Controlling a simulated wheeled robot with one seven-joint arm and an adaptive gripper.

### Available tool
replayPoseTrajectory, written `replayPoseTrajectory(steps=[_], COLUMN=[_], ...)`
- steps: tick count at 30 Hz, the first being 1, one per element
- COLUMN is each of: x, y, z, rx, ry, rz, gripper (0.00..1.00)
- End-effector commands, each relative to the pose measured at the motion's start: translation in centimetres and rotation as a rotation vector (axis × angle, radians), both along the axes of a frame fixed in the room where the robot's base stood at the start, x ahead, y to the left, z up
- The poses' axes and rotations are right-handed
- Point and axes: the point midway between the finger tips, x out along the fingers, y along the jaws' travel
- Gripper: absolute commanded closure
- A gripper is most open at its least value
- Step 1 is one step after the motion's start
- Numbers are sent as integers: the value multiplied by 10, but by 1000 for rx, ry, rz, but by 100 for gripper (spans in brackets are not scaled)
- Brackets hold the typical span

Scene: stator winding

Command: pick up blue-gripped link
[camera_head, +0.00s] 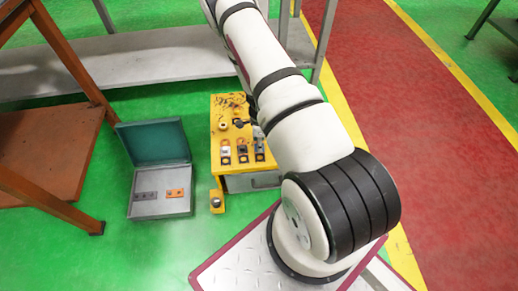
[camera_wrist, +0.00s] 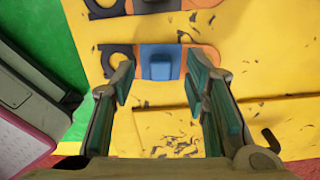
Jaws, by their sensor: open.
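The blue-gripped link (camera_wrist: 160,62) lies on the yellow top in the wrist view, an orange plate with a blue block at its middle. My gripper (camera_wrist: 160,80) is open, with one finger on each side of the blue block and nothing between the pads. The fingertips look close to the link, but I cannot tell their height or whether they touch. In the head view a row of links (camera_head: 242,153) sits at the front of the yellow top; their grip colours are too small to tell surely. My arm partly covers that top.
The yellow cabinet (camera_head: 222,125) stands on green floor. A grey-green open box (camera_head: 160,208) holding small parts lies to its left. A grey bench (camera_head: 150,62) stands behind.

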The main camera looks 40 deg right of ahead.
Motion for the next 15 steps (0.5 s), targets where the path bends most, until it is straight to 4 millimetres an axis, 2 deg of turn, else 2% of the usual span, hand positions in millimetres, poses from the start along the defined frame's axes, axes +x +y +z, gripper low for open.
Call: replayPoseTrajectory(steps=[2, 8, 11, 14, 15], x=[0, 0, 0, 0, 0], y=[0, 0, 0, 0, 0], z=[-8, -8, -8, -8, -8], rx=[0, -1, -1, -1, -1], ry=[0, -1, -1, -1, -1], rz=[1, 1, 1, 1, 1], gripper=[58, 58, 76, 99, 100])
